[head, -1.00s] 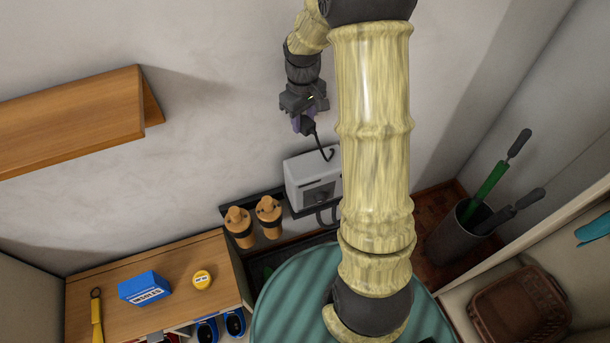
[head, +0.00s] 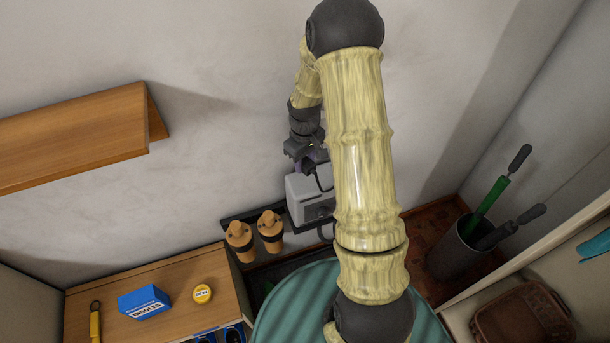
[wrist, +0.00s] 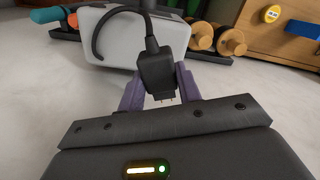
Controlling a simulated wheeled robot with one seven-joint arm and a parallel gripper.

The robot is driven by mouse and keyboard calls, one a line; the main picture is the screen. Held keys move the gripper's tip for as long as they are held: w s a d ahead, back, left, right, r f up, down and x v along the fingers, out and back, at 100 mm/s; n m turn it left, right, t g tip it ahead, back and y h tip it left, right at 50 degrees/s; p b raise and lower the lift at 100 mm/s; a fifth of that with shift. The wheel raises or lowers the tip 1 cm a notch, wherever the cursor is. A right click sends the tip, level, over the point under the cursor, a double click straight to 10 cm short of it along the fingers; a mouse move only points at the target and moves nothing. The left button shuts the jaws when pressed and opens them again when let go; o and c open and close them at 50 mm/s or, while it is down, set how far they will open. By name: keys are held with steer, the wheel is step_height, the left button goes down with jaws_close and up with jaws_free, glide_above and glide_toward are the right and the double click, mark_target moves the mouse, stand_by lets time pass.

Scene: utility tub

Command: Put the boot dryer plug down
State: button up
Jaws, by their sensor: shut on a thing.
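The boot dryer plug (wrist: 161,75) is a black block with metal prongs, and a black cord (wrist: 122,12) runs from its far end. My gripper (wrist: 159,80) is shut on it, with a purple finger on each side, and the prongs point back toward the wrist. In the head view my gripper (head: 306,166) is above the grey boot dryer box (head: 308,205), close to the wall, and the plug there is mostly hidden by the gripper. The box also shows in the wrist view (wrist: 138,42), beyond the plug, with the cord looping in front of it.
Two wooden boot forms (head: 271,232) stand on a dark shelf left of the box. A wooden cabinet (head: 110,290) holds a blue box (head: 144,302) and a yellow tin (head: 202,294). A wooden wall shelf (head: 75,140) is at upper left. A grey bin (head: 458,250) stands at right.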

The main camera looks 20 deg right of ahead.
mark_target(305, 183)
steer(key=shift+f, duration=1.7)
steer(key=shift+f+p, duration=0.4)
steer(key=shift+f, duration=1.75)
steer(key=shift+f, duration=0.15)
steer(key=o, duration=1)
